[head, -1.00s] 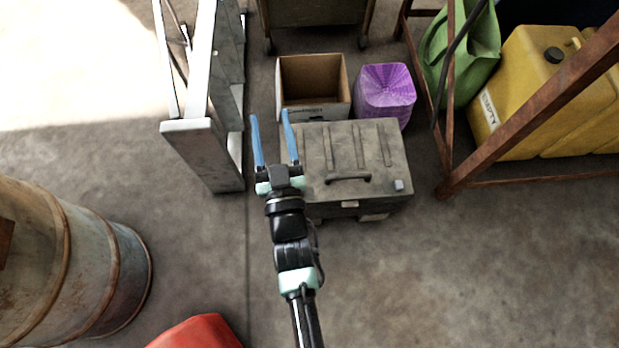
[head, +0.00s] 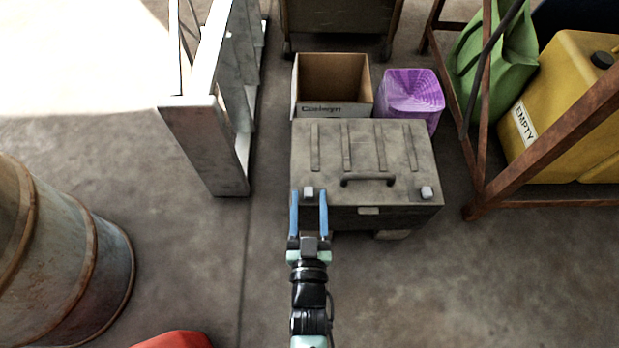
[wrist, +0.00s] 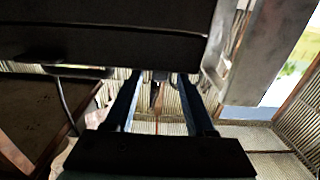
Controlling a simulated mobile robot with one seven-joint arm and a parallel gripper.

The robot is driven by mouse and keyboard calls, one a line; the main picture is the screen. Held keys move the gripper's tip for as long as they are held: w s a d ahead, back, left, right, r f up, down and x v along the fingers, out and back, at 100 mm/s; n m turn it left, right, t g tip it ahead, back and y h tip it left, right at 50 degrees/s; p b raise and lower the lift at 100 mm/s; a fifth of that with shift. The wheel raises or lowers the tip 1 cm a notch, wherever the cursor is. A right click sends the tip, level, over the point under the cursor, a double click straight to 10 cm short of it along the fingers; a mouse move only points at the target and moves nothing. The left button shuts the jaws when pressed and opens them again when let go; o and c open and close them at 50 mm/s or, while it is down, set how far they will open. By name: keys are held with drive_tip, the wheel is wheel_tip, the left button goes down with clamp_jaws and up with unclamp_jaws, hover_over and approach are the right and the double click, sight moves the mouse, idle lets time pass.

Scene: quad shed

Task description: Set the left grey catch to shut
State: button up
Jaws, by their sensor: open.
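The grey box (head: 375,160) stands on the floor ahead of me with its lid down. The left grey catch (head: 308,192) is a small light block at the lid's front left corner. A matching right catch (head: 426,193) sits at the front right corner. My gripper (head: 309,196) is open, with its blue fingers on either side of the left catch in the head view. I cannot tell whether they touch it. In the wrist view the open fingers (wrist: 158,88) point ahead below a dark surface, and the catch is not clear there.
A dark handle (head: 367,180) lies on the lid between the catches. An open cardboard box (head: 331,105) and a purple container (head: 411,95) stand behind. A metal frame (head: 205,145) stands at left, a rusty rack (head: 545,165) at right.

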sight(309, 187)
drive_tip(key=w+b, duration=0.2)
drive_tip(key=w, duration=0.4)
drive_tip(key=shift+w+b, duration=0.3)
drive_tip(key=shift+b, duration=0.05)
clamp_jaws()
idle(1.1)
